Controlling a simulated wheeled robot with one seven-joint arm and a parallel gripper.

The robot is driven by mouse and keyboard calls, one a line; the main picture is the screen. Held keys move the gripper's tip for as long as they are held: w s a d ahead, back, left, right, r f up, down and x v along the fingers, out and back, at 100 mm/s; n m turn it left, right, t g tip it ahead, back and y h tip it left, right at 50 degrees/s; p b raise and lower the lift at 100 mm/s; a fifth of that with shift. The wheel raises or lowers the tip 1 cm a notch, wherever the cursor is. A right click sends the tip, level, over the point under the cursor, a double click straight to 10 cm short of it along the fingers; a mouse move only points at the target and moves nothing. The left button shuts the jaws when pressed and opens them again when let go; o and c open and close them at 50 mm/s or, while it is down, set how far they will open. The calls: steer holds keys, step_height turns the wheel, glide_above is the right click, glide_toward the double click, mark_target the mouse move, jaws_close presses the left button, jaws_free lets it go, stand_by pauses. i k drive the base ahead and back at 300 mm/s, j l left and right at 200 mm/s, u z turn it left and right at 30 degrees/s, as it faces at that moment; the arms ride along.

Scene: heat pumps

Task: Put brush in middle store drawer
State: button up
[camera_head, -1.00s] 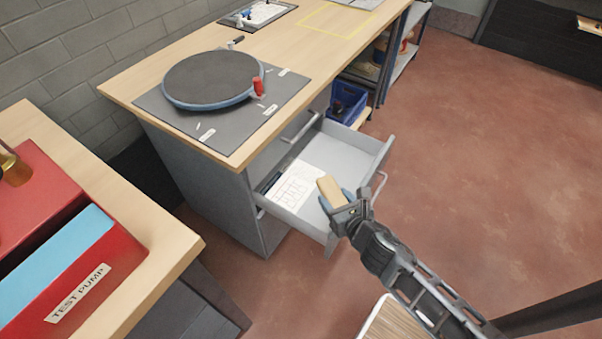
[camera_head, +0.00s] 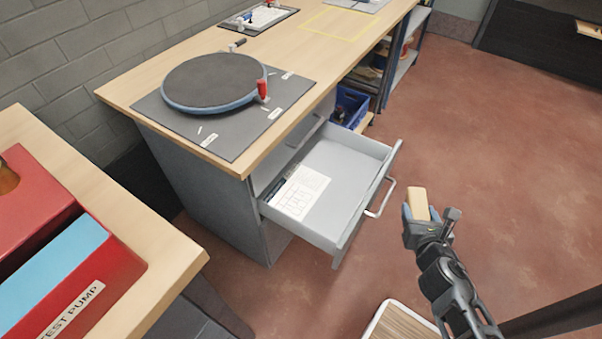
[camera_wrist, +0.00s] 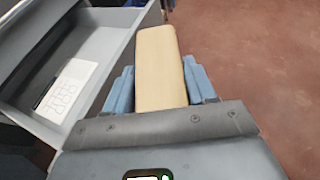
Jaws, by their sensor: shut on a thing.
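The brush shows as a pale wooden block (camera_head: 418,203); its bristles are not visible. My gripper (camera_head: 417,222) is shut on it, to the right of the open drawer and outside it. In the wrist view the brush (camera_wrist: 160,68) stands between the two blue fingers of my gripper (camera_wrist: 163,88). The middle drawer (camera_head: 345,165) of the grey cabinet is pulled out and holds a white printed sheet (camera_head: 301,190) and a dark slim item (camera_head: 277,187) at its left end. The drawer (camera_wrist: 112,42) is at the left in the wrist view.
The workbench (camera_head: 330,50) above the drawer carries a round dark turntable (camera_head: 213,80) and a red-topped part (camera_head: 262,89). A red test pump case (camera_head: 60,250) is on the left bench. A wood-topped stool (camera_head: 398,325) is at the bottom. The floor at right is clear.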

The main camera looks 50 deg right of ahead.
mark_target(331, 156)
steer(key=i, duration=0.9)
